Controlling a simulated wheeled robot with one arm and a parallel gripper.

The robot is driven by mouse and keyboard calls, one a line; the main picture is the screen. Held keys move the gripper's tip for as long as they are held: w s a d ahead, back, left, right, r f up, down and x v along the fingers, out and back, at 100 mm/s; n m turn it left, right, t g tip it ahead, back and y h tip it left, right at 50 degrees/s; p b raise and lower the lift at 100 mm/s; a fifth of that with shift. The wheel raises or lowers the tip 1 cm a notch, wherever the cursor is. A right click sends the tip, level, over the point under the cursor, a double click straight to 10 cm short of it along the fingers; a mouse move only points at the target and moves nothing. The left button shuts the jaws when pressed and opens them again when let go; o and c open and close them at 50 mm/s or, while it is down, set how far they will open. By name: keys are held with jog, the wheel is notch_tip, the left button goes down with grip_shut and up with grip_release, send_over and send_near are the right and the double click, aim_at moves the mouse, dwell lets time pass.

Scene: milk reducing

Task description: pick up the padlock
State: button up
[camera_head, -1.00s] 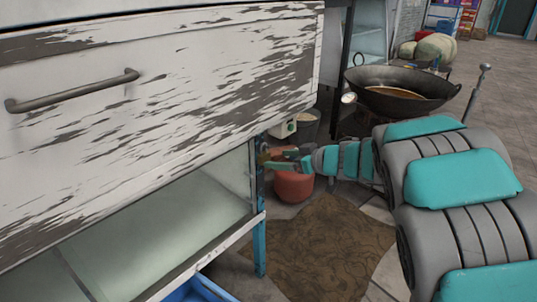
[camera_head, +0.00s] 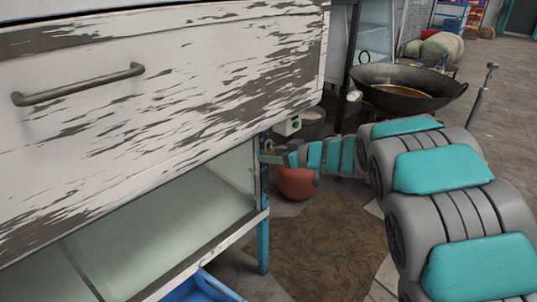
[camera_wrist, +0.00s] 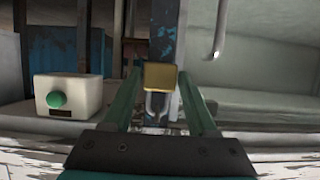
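The padlock (camera_wrist: 159,76) shows in the wrist view as a brass block with a metal shackle on its near side, in front of a worn blue post. My gripper (camera_wrist: 160,78) has its two green fingers apart, one on each side of the padlock. A narrow gap seems to show between the brass body and each fingertip. In the head view my gripper (camera_head: 272,156) reaches the cabinet's blue corner leg below the drawer. The padlock is too small and covered to make out there.
The peeling white drawer front (camera_head: 160,110) hangs just above my gripper. A pale box with a green button (camera_wrist: 67,95) is beside it. A red pot (camera_head: 297,184), a blue crate (camera_head: 200,288) and a large wok (camera_head: 405,90) are nearby. A brown mat (camera_head: 320,245) covers the floor.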

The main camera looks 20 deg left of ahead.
grip_shut()
jog(key=shift+r, duration=0.15)
dwell(0.4)
